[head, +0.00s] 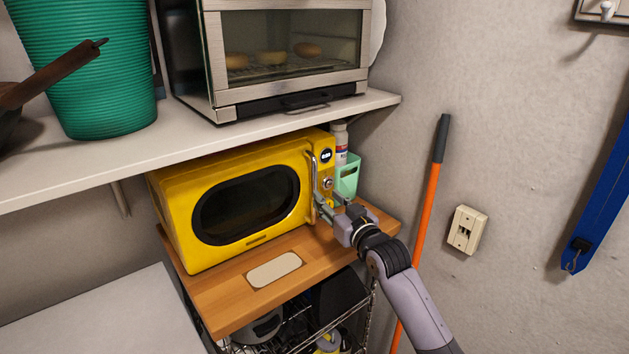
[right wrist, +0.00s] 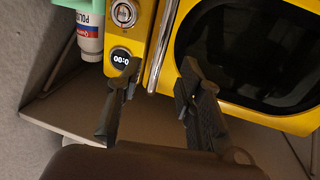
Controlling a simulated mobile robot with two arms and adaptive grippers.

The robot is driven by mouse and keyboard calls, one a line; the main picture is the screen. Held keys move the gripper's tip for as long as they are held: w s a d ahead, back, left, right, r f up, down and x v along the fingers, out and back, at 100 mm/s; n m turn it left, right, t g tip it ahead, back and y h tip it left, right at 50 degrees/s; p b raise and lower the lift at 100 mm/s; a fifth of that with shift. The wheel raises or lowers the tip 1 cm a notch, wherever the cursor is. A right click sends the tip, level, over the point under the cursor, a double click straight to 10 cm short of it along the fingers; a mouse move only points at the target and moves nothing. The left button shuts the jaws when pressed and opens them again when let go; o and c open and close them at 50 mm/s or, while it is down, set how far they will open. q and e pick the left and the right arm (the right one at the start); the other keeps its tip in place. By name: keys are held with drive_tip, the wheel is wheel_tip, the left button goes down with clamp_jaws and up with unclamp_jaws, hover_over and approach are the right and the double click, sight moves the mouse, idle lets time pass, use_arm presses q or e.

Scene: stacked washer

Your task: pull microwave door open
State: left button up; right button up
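The yellow microwave (head: 180,190) sits on a wooden shelf board, and its dark-windowed door (head: 245,205) looks shut. A silver vertical handle (head: 314,172) is at the door's right edge, beside the control panel with a lit display. My right gripper (head: 329,203) is at the lower end of the handle. In the right wrist view my right gripper (right wrist: 160,70) has its fingers apart, with the handle (right wrist: 162,45) lying in line with the gap between them. Neither finger is clearly pressed on it. My left gripper is not in view.
A toaster oven (head: 292,92) and a green bin (head: 95,75) stand on the white shelf (head: 120,155) above. A mint-green holder (head: 348,178) and bottle (head: 341,140) are right of the microwave. An orange pole (head: 425,220) leans on the wall. The wooden board (head: 215,305) has bare room in front.

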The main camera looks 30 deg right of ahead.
sight(316, 187)
drive_tip(key=w, duration=0.2)
drive_tip(key=w+p, duration=0.1)
drive_tip(key=w, duration=0.2)
drive_tip(key=w+d, duration=0.1)
drive_tip(key=w, duration=0.2)
drive_tip(key=shift+p, duration=0.3)
drive_tip(key=shift+c, duration=0.4)
clamp_jaws()
